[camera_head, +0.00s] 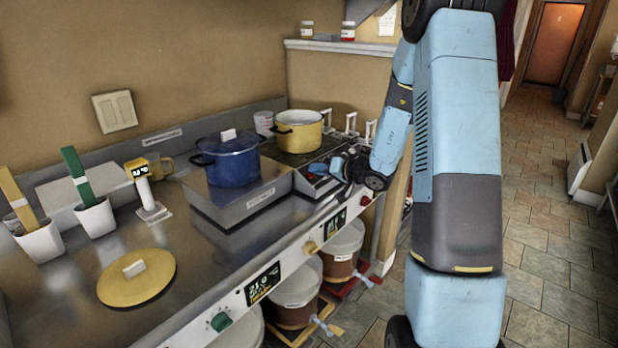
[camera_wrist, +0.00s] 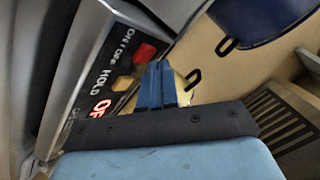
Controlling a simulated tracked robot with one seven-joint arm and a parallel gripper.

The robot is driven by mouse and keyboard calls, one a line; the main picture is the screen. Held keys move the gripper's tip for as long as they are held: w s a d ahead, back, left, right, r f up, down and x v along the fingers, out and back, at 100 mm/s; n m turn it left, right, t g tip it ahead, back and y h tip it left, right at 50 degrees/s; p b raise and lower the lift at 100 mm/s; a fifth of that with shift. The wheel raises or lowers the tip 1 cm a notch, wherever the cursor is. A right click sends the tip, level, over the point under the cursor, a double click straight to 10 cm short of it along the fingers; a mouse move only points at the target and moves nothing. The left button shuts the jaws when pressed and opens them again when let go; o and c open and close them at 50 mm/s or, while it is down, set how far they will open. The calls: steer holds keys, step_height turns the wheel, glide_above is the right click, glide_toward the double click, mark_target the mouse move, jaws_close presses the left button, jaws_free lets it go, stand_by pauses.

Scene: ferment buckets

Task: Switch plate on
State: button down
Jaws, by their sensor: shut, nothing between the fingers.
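A switch panel shows in the wrist view (camera_wrist: 112,62), with "ON/OFF" and "HOLD" labels. It has a red button (camera_wrist: 145,52), an orange button (camera_wrist: 122,84) and a red lit display (camera_wrist: 101,108) whose visible letters begin "OF". In the head view the small control unit (camera_head: 313,186) sits on the counter, right of the blue pot's steel block. My gripper (camera_head: 322,169) is over it, shut and empty. In the wrist view its blue fingers (camera_wrist: 155,70) appear close beside the red button; I cannot tell whether they touch it.
A blue lidded pot (camera_head: 232,162) stands on a steel block (camera_head: 240,206). A yellow pot (camera_head: 299,130) stands behind on a dark plate. A yellow lid (camera_head: 137,278) lies on the front left counter. Lidded buckets (camera_head: 297,290) stand below the counter's front edge.

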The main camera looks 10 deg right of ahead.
steer(key=shift+w+a+f, duration=0.1)
steer(key=shift+w+f, duration=0.1)
steer(key=shift+f, duration=0.15)
stand_by(0.5)
steer(key=shift+r, duration=0.1)
steer(key=shift+s+d+r, duration=0.25)
steer(key=shift+s+r, duration=0.15)
steer(key=shift+r, duration=0.3)
steer(key=shift+s+d+r, duration=0.3)
steer(key=shift+s+r, duration=0.1)
steer(key=shift+r, duration=0.45)
steer(key=shift+s+d+r, duration=0.25)
steer(key=shift+s+r, duration=0.1)
steer(key=shift+r, duration=0.55)
steer(key=shift+s+d+r, duration=0.3)
steer(key=shift+s+r, duration=0.1)
steer(key=shift+r, duration=0.45)
